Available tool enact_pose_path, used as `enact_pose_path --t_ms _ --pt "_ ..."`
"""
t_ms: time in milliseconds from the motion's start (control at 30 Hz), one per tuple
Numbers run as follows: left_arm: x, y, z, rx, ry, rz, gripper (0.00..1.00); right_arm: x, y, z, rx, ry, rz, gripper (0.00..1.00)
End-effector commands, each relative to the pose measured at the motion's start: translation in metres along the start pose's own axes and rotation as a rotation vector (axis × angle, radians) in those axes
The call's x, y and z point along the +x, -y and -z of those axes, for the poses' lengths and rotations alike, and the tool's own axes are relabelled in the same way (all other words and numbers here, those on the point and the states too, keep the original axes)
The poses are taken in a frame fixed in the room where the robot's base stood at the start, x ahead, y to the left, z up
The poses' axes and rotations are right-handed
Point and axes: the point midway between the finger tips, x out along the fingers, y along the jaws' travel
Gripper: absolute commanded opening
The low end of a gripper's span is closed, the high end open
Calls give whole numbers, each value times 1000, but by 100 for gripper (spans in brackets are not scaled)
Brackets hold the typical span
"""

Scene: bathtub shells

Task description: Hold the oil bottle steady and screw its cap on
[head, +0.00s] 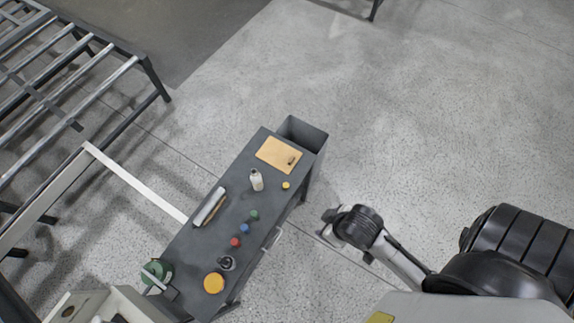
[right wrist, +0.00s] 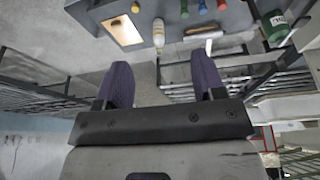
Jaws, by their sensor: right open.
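The oil bottle looks to be the whitish bottle (head: 256,180) on the dark grey bench, right of a rolled white item. It also shows in the right wrist view (right wrist: 158,36). A small yellow cap (head: 285,185) lies on the bench apart from the bottle, near the right edge, and shows in the right wrist view (right wrist: 135,7). My right gripper (head: 328,225) is off the bench's right side, apart from both. In the right wrist view its purple fingers (right wrist: 163,82) are spread with nothing between them. My left gripper is not in view.
A roller conveyor (head: 60,85) stands at upper left. Floor right of the bench is clear.

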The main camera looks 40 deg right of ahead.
Motion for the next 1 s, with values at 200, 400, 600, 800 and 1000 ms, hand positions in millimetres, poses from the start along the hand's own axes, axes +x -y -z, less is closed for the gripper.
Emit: enact_pose_path --t_ms 200,400,600,800,1000 --pt "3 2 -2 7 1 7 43 5 3 1 5 -3 11 63" --pt "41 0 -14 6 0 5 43 64 29 30 16 -39 111 63" --pt "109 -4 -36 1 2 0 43 166 66 72 68 4 248 63" --pt "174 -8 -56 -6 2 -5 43 264 52 101 219 145 228 63" --pt "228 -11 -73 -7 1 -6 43 335 -13 127 486 257 90 63"
